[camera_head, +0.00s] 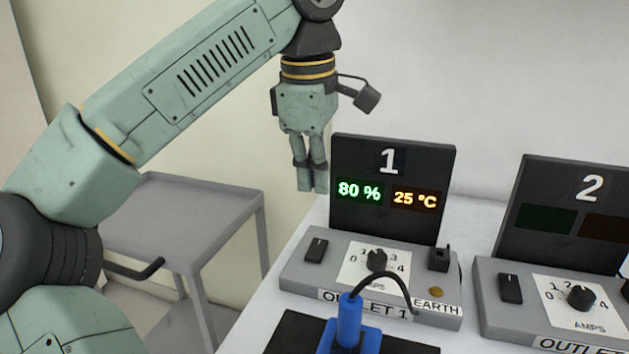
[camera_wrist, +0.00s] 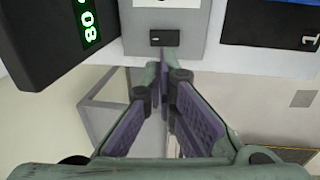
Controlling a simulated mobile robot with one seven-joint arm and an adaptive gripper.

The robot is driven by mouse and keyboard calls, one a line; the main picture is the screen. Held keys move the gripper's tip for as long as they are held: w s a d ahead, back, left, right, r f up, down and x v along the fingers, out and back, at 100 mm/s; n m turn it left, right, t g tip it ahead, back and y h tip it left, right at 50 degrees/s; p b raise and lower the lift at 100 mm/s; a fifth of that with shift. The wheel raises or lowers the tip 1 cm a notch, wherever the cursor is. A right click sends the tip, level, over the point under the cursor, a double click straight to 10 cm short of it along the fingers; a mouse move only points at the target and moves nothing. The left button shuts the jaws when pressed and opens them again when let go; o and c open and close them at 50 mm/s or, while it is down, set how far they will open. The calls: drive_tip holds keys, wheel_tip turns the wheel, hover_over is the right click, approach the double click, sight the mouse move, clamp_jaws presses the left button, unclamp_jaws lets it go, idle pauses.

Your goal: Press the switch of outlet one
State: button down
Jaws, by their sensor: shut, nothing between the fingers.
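Outlet one is a grey box (camera_head: 385,290) labelled OUTLET 1, with a black display panel (camera_head: 392,218) marked 1 standing behind it. The panel is lit, showing 80 % and 25 °C. Its small black switch (camera_head: 316,250) is at the left end of the box top, left of a round dial (camera_head: 376,260). My gripper (camera_head: 313,188) points down with fingers shut and empty, beside the panel's left edge and above the switch, apart from it. In the wrist view the switch (camera_wrist: 157,39) shows just beyond the fingertips (camera_wrist: 163,58).
A second outlet box (camera_head: 545,310) with a dark, unlit panel (camera_head: 572,222) stands at the right. A blue plug (camera_head: 348,320) with a black cable stands in front of outlet one. A grey side table (camera_head: 180,215) is at the left, below my arm.

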sight(318, 244)
drive_tip(key=f, duration=0.3)
drive_tip(key=w+f, duration=0.1)
drive_tip(key=f, duration=0.7)
drive_tip(key=shift+w+d, duration=0.2)
drive_tip(key=shift+d, duration=0.05)
drive_tip(key=shift+w, duration=0.1)
